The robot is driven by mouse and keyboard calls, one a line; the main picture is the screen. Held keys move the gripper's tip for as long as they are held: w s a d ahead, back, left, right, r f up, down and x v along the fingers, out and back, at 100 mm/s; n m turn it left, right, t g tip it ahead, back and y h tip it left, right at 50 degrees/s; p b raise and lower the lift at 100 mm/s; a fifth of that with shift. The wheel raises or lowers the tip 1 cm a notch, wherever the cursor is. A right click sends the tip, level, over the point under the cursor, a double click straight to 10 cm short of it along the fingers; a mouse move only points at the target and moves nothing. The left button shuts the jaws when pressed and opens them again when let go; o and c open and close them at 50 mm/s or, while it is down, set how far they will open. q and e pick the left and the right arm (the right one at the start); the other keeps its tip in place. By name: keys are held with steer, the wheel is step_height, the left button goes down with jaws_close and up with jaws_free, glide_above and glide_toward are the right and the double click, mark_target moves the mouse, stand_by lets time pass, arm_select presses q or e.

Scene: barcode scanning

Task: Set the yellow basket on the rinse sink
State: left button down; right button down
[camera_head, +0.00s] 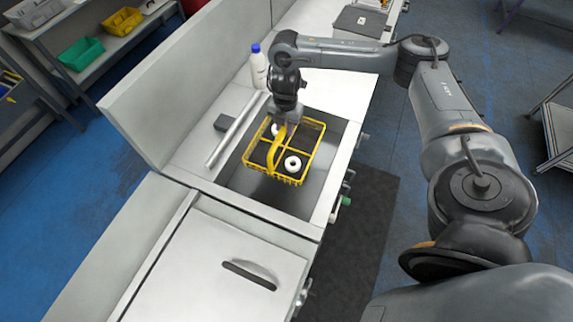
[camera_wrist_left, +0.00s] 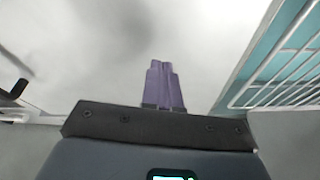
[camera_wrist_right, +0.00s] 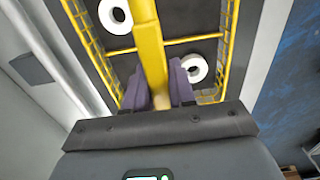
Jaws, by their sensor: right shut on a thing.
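The yellow basket (camera_head: 309,123) is a wire basket with dividers and an arched handle (camera_head: 277,150). It is over or inside the sink opening; I cannot tell whether it touches the bottom. The sink (camera_head: 300,202) is a grey recessed basin in the bench. My right gripper (camera_wrist_right: 162,88) is shut on the basket's handle, which also shows in the right wrist view (camera_wrist_right: 150,45). Two white ring-shaped parts (camera_head: 293,164) lie in separate compartments. My left gripper (camera_wrist_left: 164,75) is shut and empty before a pale surface, outside the head view.
A white bottle with a blue cap (camera_head: 258,68) stands behind the sink. A lid with a dark slot (camera_head: 248,274) covers the front bench.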

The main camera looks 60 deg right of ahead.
arm_select(q)
steer(key=shift+a+f+b, duration=0.2)
steer(key=shift+f+b, duration=0.2)
steer(key=shift+f, duration=0.2)
arm_select(e)
glide_above(286, 146)
step_height(286, 146, down, 6)
steer(key=shift+r, duration=0.15)
arm_select(q)
steer(key=shift+d+f, duration=0.2)
arm_select(e)
steer(key=shift+f, duration=2.45)
arm_select(q)
steer(key=shift+a, duration=0.1)
arm_select(e)
steer(key=c, duration=0.9)
jaws_free()
steer(key=shift+d, duration=0.1)
steer(key=shift+c, duration=0.2)
